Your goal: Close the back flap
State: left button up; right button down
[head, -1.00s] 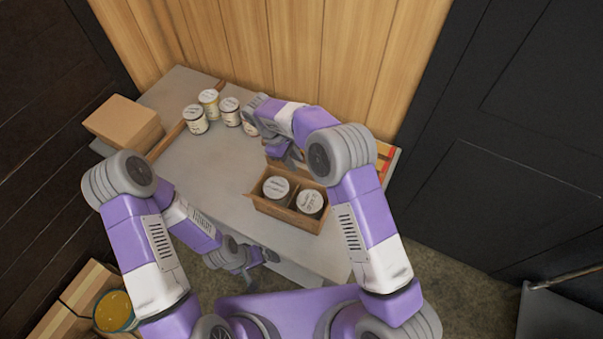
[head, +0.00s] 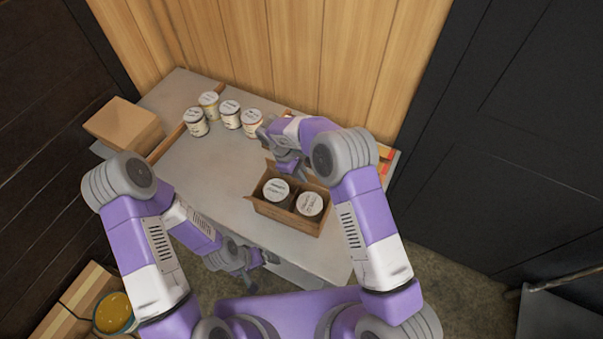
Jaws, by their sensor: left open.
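An open cardboard box (head: 285,221) stands near the table's front right edge with two lidded jars, a left jar (head: 276,189) and a right jar (head: 309,204), inside. Its back flap (head: 316,183) is at the far side, behind the jars; my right gripper and wrist partly cover it, so its angle is hard to tell. My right gripper (head: 291,169) points down at the back side of the box, at or just above the flap; its fingers are too small to read. My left gripper (head: 255,277) is open and low, off the table's front edge, away from the box.
Several jars (head: 229,114) stand at the back of the grey table (head: 190,175). A closed carton (head: 124,125) is at the left end. Red and yellow items (head: 384,157) lie at the right end. The table left of the box is clear. A wooden wall (head: 290,60) rises behind.

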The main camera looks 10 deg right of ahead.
jog(key=shift+s+a+f+m+t+h+b, duration=0.25)
jog(key=shift+t+h+b, duration=0.5)
jog(key=shift+b, duration=1.1)
jog(key=shift+s+a+f+m+t+h+b, duration=0.15)
jog(key=shift+s+t+h+b, duration=0.3)
jog(key=shift+t+b, duration=1)
jog(key=shift+s+a+f+m+t+h+b, duration=0.1)
jog(key=shift+s+a+m+t+h+b, duration=0.3)
jog(key=shift+b, duration=1.85)
jog(key=shift+w+d, duration=0.15)
jog(key=shift+d, duration=0.05)
jog(key=c, duration=1.3)
grip_release()
jog(key=shift+r, duration=0.15)
jog(key=v, duration=0.7)
jog(key=shift+a+p, duration=0.25)
jog(key=shift+p, duration=0.1)
